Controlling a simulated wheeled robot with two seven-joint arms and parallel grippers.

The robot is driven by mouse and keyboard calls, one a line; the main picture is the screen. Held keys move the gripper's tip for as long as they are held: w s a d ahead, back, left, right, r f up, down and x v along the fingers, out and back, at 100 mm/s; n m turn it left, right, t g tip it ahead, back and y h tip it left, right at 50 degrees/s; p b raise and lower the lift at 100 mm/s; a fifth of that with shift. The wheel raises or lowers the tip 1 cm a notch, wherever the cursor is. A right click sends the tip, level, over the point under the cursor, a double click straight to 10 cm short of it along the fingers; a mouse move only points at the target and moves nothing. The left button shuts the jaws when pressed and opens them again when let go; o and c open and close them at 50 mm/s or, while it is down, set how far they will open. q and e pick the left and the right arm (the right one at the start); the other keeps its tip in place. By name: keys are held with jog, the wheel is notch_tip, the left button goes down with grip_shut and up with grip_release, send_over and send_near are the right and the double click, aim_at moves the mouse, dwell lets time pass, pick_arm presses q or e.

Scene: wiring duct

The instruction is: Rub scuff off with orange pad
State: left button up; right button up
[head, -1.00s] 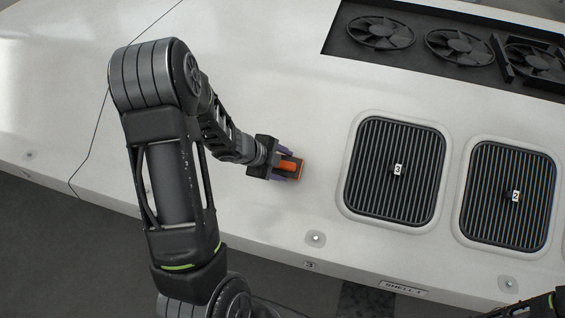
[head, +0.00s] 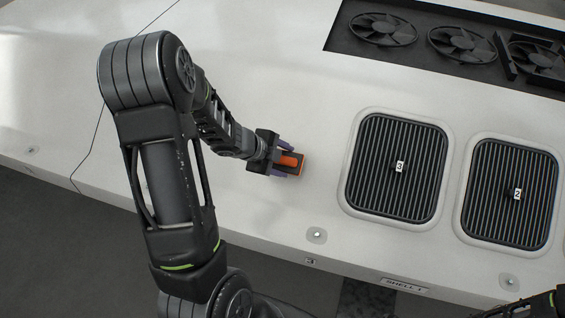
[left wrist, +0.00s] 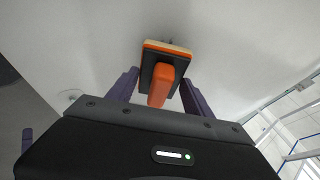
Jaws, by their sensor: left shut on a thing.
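The orange pad (head: 291,162), a dark block with an orange handle, is held in my left gripper (head: 287,161) over the white shell panel, left of vent 3. In the left wrist view the pad (left wrist: 163,75) sits between the two purple fingers of the left gripper (left wrist: 160,88), with an orange and tan layer along its far edge. A small dark mark (left wrist: 168,41) shows on the white surface just past that edge. I cannot tell whether the pad touches the surface. Part of the right arm shows at the bottom right corner of the head view; its gripper's fingers are not visible.
The white panel (head: 250,60) is mostly bare around the pad. Vent 3 (head: 397,190) and vent 2 (head: 508,215) lie to the right. A recess with several fans (head: 462,45) is at the top right. A round fastener (head: 317,235) sits near the front edge.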

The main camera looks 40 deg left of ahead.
pick_arm(q)
jog(key=shift+w+a+f+b, duration=0.1)
jog(key=shift+w+f+b, duration=0.1)
jog(key=shift+f+b, duration=0.15)
pick_arm(e)
jog(key=shift+f, duration=0.6)
pick_arm(q)
jog(key=shift+r, duration=0.1)
